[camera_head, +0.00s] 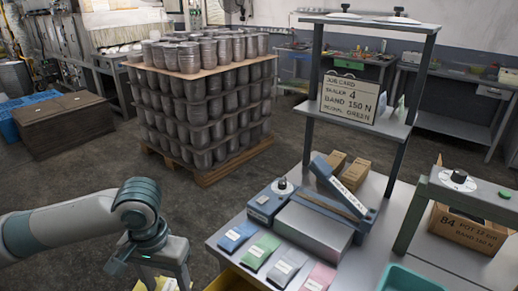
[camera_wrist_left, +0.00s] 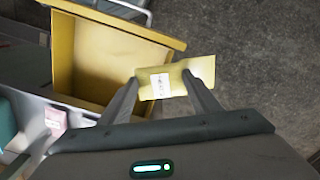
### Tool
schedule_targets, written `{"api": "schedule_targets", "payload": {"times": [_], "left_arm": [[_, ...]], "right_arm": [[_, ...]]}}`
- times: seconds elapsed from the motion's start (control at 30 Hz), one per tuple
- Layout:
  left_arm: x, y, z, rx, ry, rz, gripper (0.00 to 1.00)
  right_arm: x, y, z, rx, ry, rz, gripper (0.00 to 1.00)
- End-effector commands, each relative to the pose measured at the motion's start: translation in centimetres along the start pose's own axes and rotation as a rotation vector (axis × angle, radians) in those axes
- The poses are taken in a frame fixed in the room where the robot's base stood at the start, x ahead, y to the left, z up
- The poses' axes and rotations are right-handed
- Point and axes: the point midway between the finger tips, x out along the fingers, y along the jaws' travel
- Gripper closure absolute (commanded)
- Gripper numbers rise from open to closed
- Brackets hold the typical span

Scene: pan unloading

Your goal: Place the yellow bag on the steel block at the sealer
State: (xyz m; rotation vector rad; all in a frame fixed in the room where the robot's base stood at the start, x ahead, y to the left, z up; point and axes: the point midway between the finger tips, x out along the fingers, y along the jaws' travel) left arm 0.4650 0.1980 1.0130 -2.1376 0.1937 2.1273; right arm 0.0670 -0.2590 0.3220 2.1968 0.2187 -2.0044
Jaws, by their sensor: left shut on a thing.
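The yellow bag (camera_wrist_left: 203,70), with a white printed label, is held between the two fingertips of my left gripper (camera_wrist_left: 162,78) in the left wrist view. In the head view only a bit of the yellow bag (camera_head: 143,286) shows at the bottom edge, below my left wrist. The steel block (camera_head: 312,230) is a grey slab at the front of the sealer (camera_head: 345,204) on the bench; its top is bare. The sealer's blue arm is raised. My left gripper is to the left of the bench, away from the block. My right gripper is not in view.
Blue, green, grey and pink bags (camera_head: 262,251) lie in a row on the bench front (camera_head: 225,260). A yellow bin (camera_wrist_left: 105,60) is beside the held bag. A shelf post and a job card (camera_head: 348,97) stand behind the sealer. A teal tray (camera_head: 408,280) is at right.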

Motion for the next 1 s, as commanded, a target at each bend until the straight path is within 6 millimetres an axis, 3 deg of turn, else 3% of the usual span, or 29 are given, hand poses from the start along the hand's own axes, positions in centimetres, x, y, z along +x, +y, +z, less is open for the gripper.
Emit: {"api": "schedule_targets", "payload": {"times": [0.3, 1.0], "left_arm": [[-0.86, -0.4, 0.85, -0.17, -0.005, -0.006, 0.68], [-0.9, -0.42, 0.85, -0.177, -0.003, -0.005, 0.68]], "right_arm": [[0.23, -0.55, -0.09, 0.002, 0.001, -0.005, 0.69], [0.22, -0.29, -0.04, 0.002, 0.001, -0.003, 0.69]]}}
